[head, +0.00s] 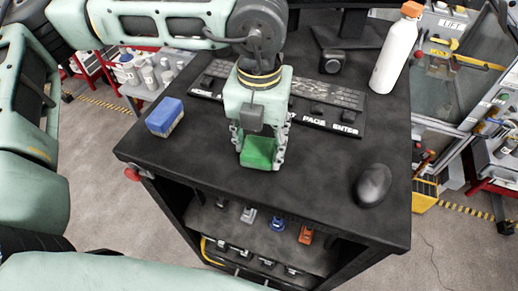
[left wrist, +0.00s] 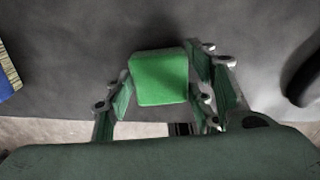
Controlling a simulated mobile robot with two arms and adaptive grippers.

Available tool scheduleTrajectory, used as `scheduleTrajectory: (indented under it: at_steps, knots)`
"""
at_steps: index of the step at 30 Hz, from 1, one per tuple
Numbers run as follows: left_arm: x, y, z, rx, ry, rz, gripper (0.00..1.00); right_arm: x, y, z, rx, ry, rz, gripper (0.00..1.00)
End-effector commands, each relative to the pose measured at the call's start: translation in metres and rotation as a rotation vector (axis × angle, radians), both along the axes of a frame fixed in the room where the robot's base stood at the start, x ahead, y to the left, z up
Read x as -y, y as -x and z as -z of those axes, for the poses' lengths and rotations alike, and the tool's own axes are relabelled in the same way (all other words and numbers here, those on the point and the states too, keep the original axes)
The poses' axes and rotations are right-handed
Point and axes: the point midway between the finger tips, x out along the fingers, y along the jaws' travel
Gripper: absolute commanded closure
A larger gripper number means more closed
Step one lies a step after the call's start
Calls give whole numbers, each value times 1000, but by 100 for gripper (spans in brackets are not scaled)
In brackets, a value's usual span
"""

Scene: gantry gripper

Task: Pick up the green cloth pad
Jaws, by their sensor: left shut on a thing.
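The green cloth pad (head: 258,153) is a small green block near the front edge of the black table. My left gripper (head: 260,150) points down over it, with a finger on each side, and is shut on it. In the left wrist view the green pad (left wrist: 159,78) sits between the two fingertips of the left gripper (left wrist: 162,85). I cannot tell whether the pad still touches the table top. My right gripper is not in view.
A blue sponge-like block (head: 165,117) lies to the left on the black table (head: 310,180). A keyboard (head: 325,107) lies behind the gripper. A dark mouse (head: 373,184) sits at the right, and a white bottle (head: 397,50) with an orange cap stands at the back right.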

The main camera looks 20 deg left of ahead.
Motion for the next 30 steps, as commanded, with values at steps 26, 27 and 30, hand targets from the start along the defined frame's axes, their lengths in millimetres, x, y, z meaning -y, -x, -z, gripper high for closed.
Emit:
scheduleTrajectory:
  at_steps: [26, 27, 30]
  knots:
    - [61, -31, -77, 1, 1, 3, 72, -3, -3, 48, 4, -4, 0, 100]
    - [68, -34, -82, 1, 1, 3, 72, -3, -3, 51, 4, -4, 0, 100]
    - [82, -43, -93, 1, 1, 2, 72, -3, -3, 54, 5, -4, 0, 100]
